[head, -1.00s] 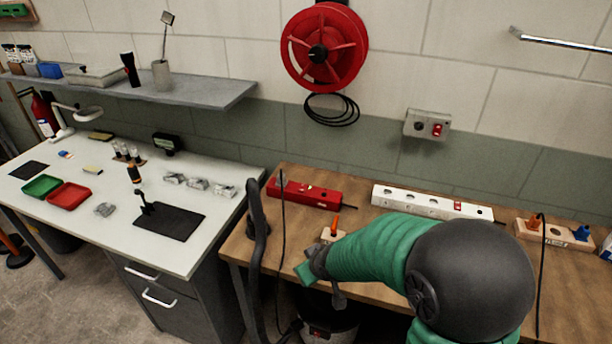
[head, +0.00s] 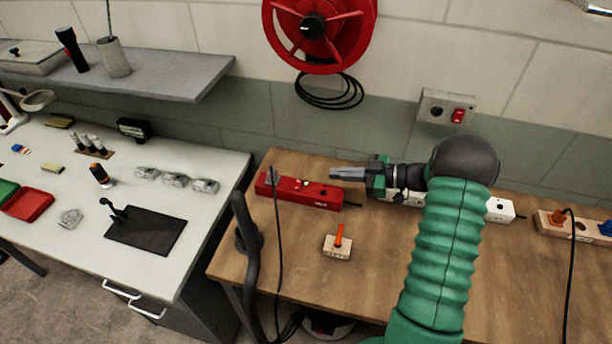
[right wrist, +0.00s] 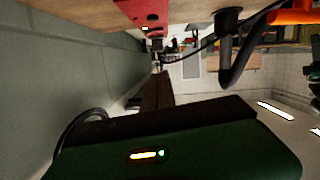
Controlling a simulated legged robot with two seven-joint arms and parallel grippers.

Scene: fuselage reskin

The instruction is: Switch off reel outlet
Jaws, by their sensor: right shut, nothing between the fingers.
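The wall outlet (head: 434,105) is a grey box with a round socket and a red switch (head: 458,116). It is on the green and white wall to the right of the red reel (head: 305,28), whose black cable hangs in loops. My right gripper (head: 333,174) is shut and empty. It points left, below and left of the outlet and apart from it, near the right end of the red power strip (head: 285,192). The right wrist view shows the dark gripper fingers (right wrist: 155,90) and part of the red strip (right wrist: 145,14), not the outlet. My left gripper is not in view.
A white power strip (head: 500,210) lies partly hidden behind my right arm. A small block with an orange plug (head: 337,247) stands on the wooden bench (head: 310,270). A black hose (head: 248,240) rises at the bench's left edge. The wall around the outlet is clear.

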